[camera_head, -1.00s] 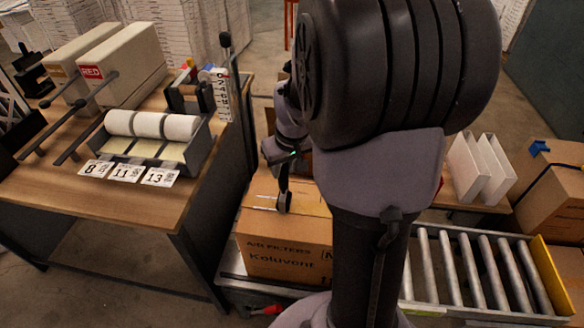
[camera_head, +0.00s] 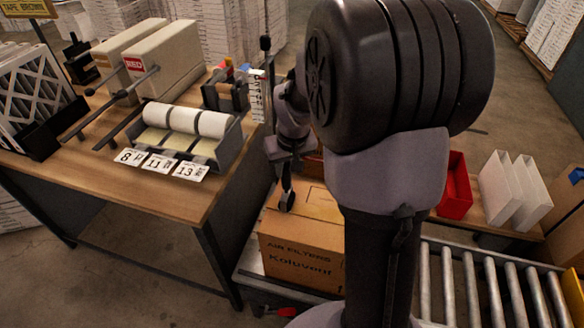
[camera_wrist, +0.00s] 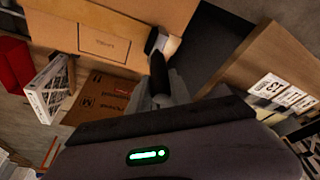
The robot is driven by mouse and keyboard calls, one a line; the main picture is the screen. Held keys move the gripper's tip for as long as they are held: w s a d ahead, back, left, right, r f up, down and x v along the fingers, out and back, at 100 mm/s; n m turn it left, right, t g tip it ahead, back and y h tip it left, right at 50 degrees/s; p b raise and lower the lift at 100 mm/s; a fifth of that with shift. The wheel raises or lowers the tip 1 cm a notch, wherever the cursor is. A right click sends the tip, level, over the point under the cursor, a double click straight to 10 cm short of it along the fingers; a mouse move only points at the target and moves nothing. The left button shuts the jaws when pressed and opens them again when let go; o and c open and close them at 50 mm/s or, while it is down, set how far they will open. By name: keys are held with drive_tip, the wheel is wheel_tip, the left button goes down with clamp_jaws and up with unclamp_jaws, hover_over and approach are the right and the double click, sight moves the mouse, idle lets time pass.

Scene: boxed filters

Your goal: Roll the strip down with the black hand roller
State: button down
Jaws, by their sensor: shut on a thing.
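A cardboard carton (camera_head: 300,262) printed "AIR FILTERS Koluvent" stands below my arm in the head view. My gripper (camera_head: 287,180) points down over the left part of its top, shut on the black hand roller (camera_head: 287,202). The roller's dark end is at or just above the carton top; I cannot tell if it touches. In the wrist view my gripper (camera_wrist: 166,92) holds the roller (camera_wrist: 156,45) in front of tan cardboard. Thin lines show on the carton top, but I cannot clearly make out the strip. My arm hides the carton's right side.
A wooden bench (camera_head: 95,195) at left bears a paper-roll dispenser (camera_head: 190,140), number cards (camera_head: 160,163) and two beige boxes (camera_head: 165,65). A roller conveyor (camera_head: 480,285) runs at the right. A red bin (camera_head: 455,190) and white panels (camera_head: 515,190) are behind it.

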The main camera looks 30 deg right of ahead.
drive_tip(key=shift+w+a+f, duration=0.1)
drive_tip(key=shift+w+a, duration=0.75)
drive_tip(key=shift+w, duration=0.05)
wheel_tip(320, 180, up, 8)
drive_tip(key=p, duration=0.6)
